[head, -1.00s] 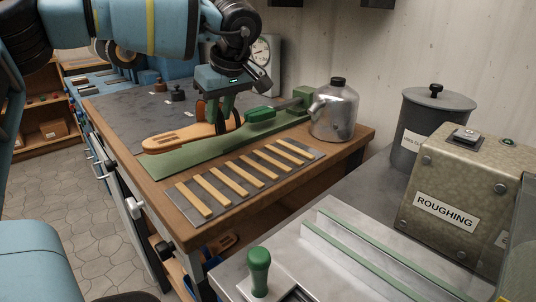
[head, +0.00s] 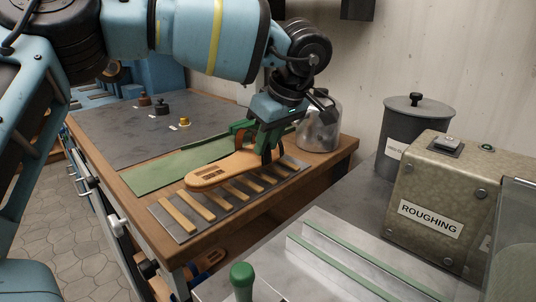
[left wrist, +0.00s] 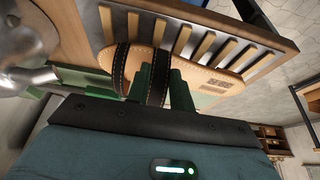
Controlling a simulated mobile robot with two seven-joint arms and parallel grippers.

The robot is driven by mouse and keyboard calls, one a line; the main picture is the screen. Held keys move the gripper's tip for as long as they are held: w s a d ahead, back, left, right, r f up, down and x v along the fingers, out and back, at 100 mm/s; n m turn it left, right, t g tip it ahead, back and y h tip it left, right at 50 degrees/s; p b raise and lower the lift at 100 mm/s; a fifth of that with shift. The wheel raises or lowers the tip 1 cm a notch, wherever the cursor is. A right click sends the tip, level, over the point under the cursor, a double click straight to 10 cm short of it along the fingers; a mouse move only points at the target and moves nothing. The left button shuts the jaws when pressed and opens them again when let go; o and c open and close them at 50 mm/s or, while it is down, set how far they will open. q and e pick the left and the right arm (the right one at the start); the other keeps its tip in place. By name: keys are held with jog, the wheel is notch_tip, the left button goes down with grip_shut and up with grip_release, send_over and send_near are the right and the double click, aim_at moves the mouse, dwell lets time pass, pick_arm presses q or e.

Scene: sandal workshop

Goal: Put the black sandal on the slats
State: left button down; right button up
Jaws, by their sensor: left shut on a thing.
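The black sandal (head: 222,170) has a tan sole and dark stitched straps. It is over the slats (head: 207,206), a row of pale wooden strips on a grey plate on the bench. My left gripper (head: 268,148) is shut on the sandal at its strap end, from above. The left wrist view shows the green fingers (left wrist: 163,85) at the dark strap, the tan sole (left wrist: 205,84) and the slats (left wrist: 229,50) close by. I cannot tell whether the sole touches the slats. My right gripper is not in view.
A green mat (head: 160,170) lies behind the slats. A metal can (head: 318,130) stands at the bench's back right, partly behind my gripper. The roughing machine (head: 432,200) and a dark lidded bin (head: 408,140) are at right. Small weights stand on the grey sheet (head: 110,135).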

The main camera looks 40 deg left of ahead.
aim_at(267, 157)
pick_arm(q)
jog(key=shift+f, duration=1.6)
jog(key=shift+f, duration=0.1)
jog(key=c, duration=1.2)
grip_release()
jog(key=shift+c, duration=0.2)
jog(key=p+v, duration=0.2)
jog(key=v, duration=1)
